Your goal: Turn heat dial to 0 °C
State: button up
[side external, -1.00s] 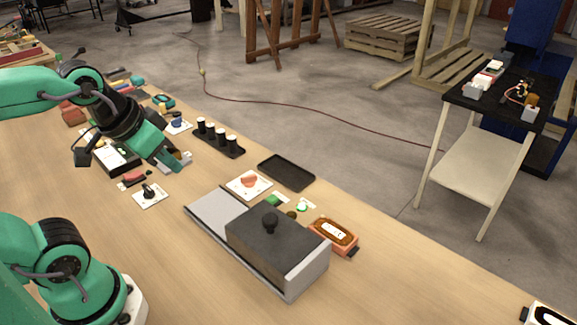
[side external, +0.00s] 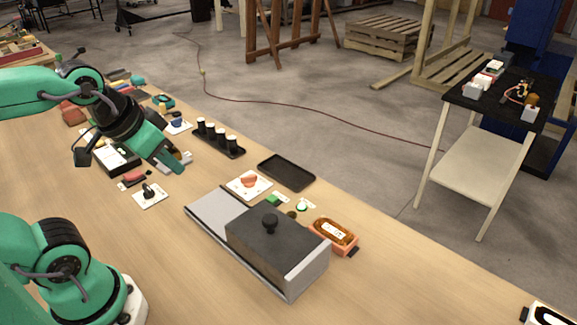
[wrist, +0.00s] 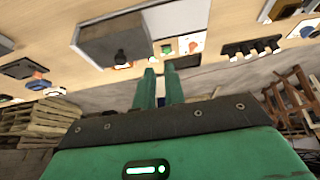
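Three white dial plates lie on the table in the side view. One has a red dial (side external: 249,181), one a black knob (side external: 150,192), one a blue knob (side external: 178,124). Their markings are too small to read, so I cannot tell which is the heat dial or its setting. My gripper (side external: 178,168) points down over the table, between the black-knob and blue-knob plates in the picture, apart from the red dial. In the wrist view, my two green fingers (wrist: 160,88) show a narrow gap with nothing between them. The red-dial plate (wrist: 190,43) shows beyond them.
A grey box with a dark knobbed lid (side external: 275,245) stands at the table's front middle. A black tray (side external: 287,173), a black rack with white-topped pieces (side external: 220,145), and an orange-framed device (side external: 333,235) sit nearby. Bare table lies in front of the box.

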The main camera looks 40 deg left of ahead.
jog(key=o, duration=0.3)
jog(key=shift+w, duration=0.1)
jog(key=shift+o, duration=0.5)
jog(key=shift+w+a+r, duration=0.1)
jog(key=shift+w+r, duration=0.05)
jog(key=shift+w, duration=0.25)
jog(key=m+g, duration=0.6)
send_over(249, 175)
notch_tip(249, 175, down, 15)
jog(key=shift+s+r, duration=0.15)
jog(key=shift+r, duration=0.05)
jog(key=shift+f, duration=0.25)
jog(key=shift+f, duration=0.15)
jog(key=shift+f, duration=3.75)
